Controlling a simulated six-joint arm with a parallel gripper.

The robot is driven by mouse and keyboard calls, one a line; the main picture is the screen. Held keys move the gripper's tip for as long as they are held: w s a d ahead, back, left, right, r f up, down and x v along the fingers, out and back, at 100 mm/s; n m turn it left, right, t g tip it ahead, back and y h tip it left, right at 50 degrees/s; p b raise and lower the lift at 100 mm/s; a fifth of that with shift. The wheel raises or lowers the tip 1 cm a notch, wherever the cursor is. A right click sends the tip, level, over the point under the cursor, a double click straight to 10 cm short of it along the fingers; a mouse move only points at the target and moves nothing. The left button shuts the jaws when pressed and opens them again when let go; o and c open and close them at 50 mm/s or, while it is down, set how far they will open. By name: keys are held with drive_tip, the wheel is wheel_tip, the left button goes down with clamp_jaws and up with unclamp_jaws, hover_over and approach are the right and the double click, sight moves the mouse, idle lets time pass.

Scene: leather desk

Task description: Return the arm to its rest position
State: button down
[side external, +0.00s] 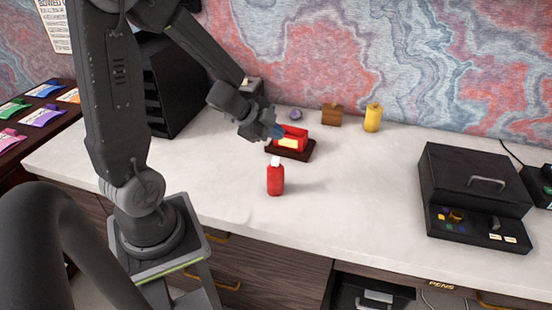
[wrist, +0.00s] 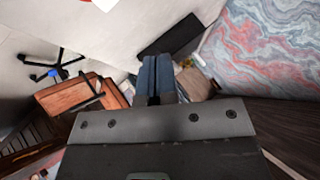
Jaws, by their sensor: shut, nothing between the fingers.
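My gripper (side external: 276,132) is above the white desk, just left of a red box (side external: 293,135) on a dark base (side external: 291,151) in the side external view. From this angle I cannot tell whether it touches the box. In the wrist view the blue fingers (wrist: 157,75) lie close together with nothing seen between them. My arm reaches in from the left, bent downward at the wrist.
A red bottle with a white cap (side external: 275,178) stands in front of the box. A yellow bottle (side external: 373,118) and a brown wooden block (side external: 331,114) stand by the wall. A black case (side external: 470,185) is at the right. The desk's middle right (side external: 365,180) is clear.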

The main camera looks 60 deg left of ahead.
wheel_tip(320, 180, up, 10)
drive_tip(key=d+f+n+t+y, duration=0.1)
drive_tip(key=d+n+y, duration=0.1)
drive_tip(key=n+y, duration=0.4)
drive_tip(key=s+d+r+n+g+h, duration=0.4)
drive_tip(key=s+d, duration=0.9)
drive_tip(key=s, duration=0.1)
drive_tip(key=shift+n+h, duration=0.3)
drive_tip(key=shift+n, duration=0.1)
